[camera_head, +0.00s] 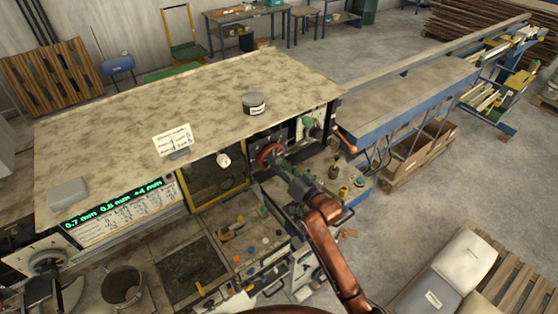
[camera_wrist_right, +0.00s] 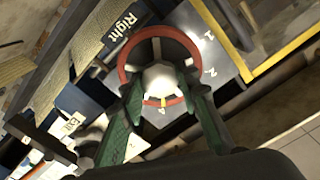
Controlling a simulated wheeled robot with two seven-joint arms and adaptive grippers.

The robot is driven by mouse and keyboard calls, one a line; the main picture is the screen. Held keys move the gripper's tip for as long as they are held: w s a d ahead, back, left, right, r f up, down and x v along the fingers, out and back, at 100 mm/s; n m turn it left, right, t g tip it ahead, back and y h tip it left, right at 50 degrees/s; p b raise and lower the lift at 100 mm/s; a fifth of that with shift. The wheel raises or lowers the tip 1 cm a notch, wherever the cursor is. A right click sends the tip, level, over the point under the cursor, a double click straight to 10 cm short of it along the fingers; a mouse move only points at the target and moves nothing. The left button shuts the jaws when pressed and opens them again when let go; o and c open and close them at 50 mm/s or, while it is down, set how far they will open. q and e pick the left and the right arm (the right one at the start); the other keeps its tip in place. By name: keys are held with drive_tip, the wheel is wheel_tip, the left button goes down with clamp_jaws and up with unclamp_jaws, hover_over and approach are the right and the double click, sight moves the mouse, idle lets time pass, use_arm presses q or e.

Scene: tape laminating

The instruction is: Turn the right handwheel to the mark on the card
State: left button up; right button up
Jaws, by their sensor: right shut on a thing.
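The right handwheel is a red ring (camera_head: 268,155) on the machine's front. In the right wrist view the red ring (camera_wrist_right: 126,62) surrounds a pale faceted hub (camera_wrist_right: 162,80), with a small yellow mark at the ring's lower edge. My right gripper (camera_head: 283,163) is at the wheel; its green fingers (camera_wrist_right: 161,92) are shut on the hub from both sides. A plate labelled "Right" (camera_wrist_right: 121,27) and a dial plate with numbers such as 1 and 2 (camera_wrist_right: 212,48) lie behind the wheel. The white card (camera_head: 173,138) stands on the machine top; its writing is too small to read.
A dark round puck (camera_head: 253,103) sits on the machine top (camera_head: 110,120). Small coloured knobs and bottles crowd the panel below the wheel. White sacks (camera_head: 463,260) lie on a pallet at right; the floor between is clear.

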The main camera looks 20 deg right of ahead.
drive_tip(key=shift+m, duration=0.3)
drive_tip(key=o, duration=1.2)
drive_tip(key=shift+c, duration=0.2)
drive_tip(key=shift+s+d, duration=0.1)
drive_tip(key=shift+s, duration=0.1)
drive_tip(key=v, duration=1.1)
drive_tip(key=shift+s, duration=0.3)
